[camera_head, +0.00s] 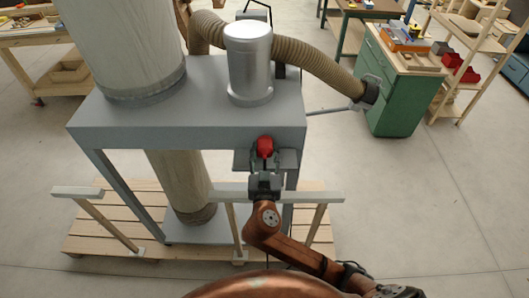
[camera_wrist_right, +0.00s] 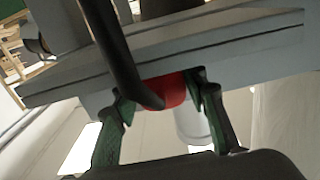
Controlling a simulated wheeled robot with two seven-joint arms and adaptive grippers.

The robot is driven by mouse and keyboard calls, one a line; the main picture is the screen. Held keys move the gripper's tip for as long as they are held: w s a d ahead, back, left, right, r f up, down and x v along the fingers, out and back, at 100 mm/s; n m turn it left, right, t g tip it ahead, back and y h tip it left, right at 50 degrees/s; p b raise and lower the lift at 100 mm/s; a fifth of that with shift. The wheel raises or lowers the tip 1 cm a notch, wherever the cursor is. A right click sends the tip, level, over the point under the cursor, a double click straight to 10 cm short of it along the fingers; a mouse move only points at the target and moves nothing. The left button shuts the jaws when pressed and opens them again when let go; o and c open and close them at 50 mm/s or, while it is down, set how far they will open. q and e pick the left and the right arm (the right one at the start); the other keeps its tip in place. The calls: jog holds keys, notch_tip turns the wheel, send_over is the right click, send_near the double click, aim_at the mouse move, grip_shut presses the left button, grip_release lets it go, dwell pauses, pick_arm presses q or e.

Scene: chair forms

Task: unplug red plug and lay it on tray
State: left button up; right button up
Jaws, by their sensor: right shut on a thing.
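The red plug (camera_head: 265,146) sits at the front of the grey dust collector frame (camera_head: 190,118), just above a small grey shelf (camera_head: 284,159). My right gripper (camera_head: 265,166) reaches up to it from below and is shut on it. In the right wrist view, the red plug (camera_wrist_right: 165,91) lies between the two green-padded fingers of my right gripper (camera_wrist_right: 158,104). A black cable (camera_wrist_right: 112,50) crosses in front of the plug there. The plug's far side is hidden, so I cannot tell whether it is still in its socket. No tray can be made out with certainty. My left gripper is not in view.
A silver motor (camera_head: 249,62) and a ribbed hose (camera_head: 318,62) stand on top of the frame. A wooden pallet (camera_head: 98,232) with pale rails lies beneath it. A green cabinet (camera_head: 398,98) stands at the right. The floor at the lower right is clear.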

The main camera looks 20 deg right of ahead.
dwell(0.3)
jog(key=o, duration=1.6)
jog(key=shift+o, duration=0.2)
jog(key=shift+f, duration=0.1)
jog(key=v, duration=1.2)
